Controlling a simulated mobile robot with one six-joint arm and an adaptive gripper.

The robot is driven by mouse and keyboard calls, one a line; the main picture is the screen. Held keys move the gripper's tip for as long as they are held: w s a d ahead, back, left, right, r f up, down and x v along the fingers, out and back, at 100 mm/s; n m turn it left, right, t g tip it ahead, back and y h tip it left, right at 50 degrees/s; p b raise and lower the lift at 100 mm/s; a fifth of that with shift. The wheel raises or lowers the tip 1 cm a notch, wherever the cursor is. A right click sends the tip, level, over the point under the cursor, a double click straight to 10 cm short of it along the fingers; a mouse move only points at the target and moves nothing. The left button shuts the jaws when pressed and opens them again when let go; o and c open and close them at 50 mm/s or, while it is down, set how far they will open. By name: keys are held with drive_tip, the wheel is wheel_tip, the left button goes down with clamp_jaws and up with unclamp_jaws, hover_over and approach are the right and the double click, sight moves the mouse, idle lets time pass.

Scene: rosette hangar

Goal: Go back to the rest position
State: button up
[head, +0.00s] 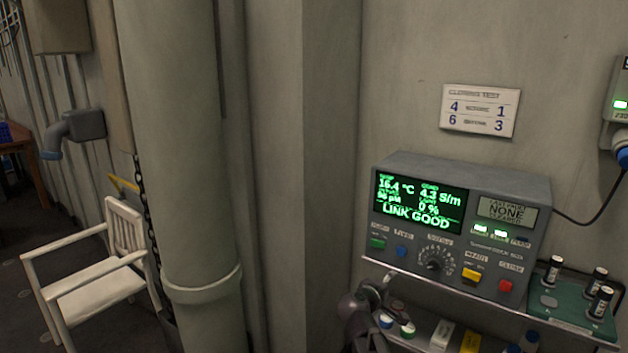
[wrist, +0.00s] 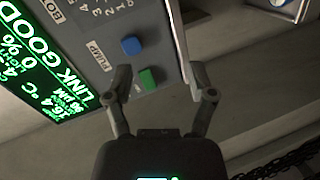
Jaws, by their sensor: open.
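My gripper (wrist: 160,76) is open and empty, with its two dark fingers spread apart in the wrist view. Between and beyond the fingers are the console's green button (wrist: 147,79) and, a little further up, its blue button (wrist: 131,46). I cannot tell the exact gap to the panel. In the head view dark parts of my arm show at the bottom, below the left end of the grey console (head: 455,170). The console's screen (head: 420,203) reads LINK GOOD. No rest position is marked in either view.
A shelf (head: 440,284) carries the console and a green vial block (head: 560,302); several small items lie below. A thick column (head: 180,150) stands left, with a white chair (head: 95,275) beyond it. A placard (head: 480,110) hangs above the console, and a cable (head: 597,212) runs right.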

drive_tip(key=s+d+f+m+g+y+p, duration=0.25)
drive_tip(key=s+f+m+g+p, duration=0.2)
drive_tip(key=s+m+g, duration=0.35)
drive_tip(key=s+a+f+g+y+p, duration=0.1)
drive_tip(key=s+a+g+y+p, duration=0.2)
drive_tip(key=s+a+y, duration=0.3)
drive_tip(key=s+y, duration=0.1)
drive_tip(key=s, duration=0.2)
drive_tip(key=shift+s+a+g, duration=0.15)
drive_tip(key=shift+s+g, duration=0.2)
drive_tip(key=shift+g, duration=0.05)
idle(1.4)
drive_tip(key=shift+c, duration=1)
